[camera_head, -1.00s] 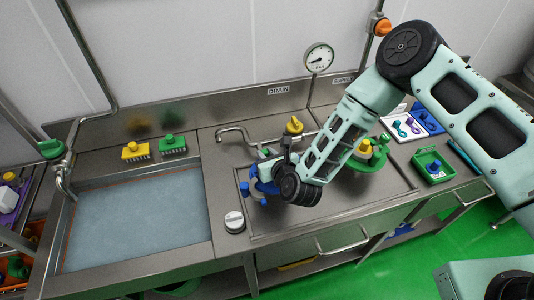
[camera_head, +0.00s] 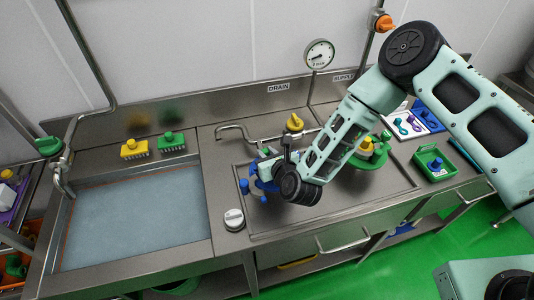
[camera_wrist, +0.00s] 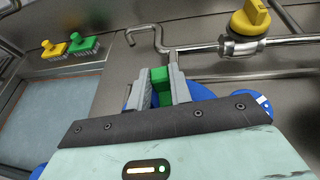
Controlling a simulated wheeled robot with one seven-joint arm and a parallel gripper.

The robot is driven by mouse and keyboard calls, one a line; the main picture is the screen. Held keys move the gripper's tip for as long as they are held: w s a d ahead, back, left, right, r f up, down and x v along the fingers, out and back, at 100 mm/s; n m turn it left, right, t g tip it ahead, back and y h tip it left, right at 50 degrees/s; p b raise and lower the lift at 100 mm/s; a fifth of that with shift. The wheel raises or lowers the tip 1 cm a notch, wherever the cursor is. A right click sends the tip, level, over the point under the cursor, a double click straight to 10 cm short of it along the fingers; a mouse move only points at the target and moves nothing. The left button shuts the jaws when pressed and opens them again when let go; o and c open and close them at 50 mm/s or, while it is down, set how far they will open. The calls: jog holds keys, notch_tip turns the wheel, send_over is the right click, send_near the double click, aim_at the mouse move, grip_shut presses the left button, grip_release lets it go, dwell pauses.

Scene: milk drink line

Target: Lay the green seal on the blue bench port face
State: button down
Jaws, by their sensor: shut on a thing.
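My gripper (camera_wrist: 160,88) is shut on a green piece (camera_wrist: 160,78), which I take to be the green seal. Only its block-like top shows between the fingers. Blue bench port parts (camera_wrist: 262,105) show behind and beside the fingers in the wrist view. In the head view the blue port (camera_head: 245,187) sits on the steel bench, partly hidden by my wrist. The gripper is over or close in front of it. I cannot tell whether the seal touches the port face.
A yellow valve handle (camera_wrist: 250,18) and steel pipe lie just behind the port. A white-topped knob (camera_head: 234,219) stands front left. A green-based fitting (camera_head: 368,158) is to the right. Yellow (camera_head: 135,149) and green (camera_head: 172,142) brushes sit behind the water-filled sink (camera_head: 135,220).

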jog(key=c, duration=1.2)
grip_release()
jog(key=b+v, duration=0.4)
jog(key=v, duration=1.3)
jog(key=shift+s+d, duration=0.1)
jog(key=shift+s, duration=0.15)
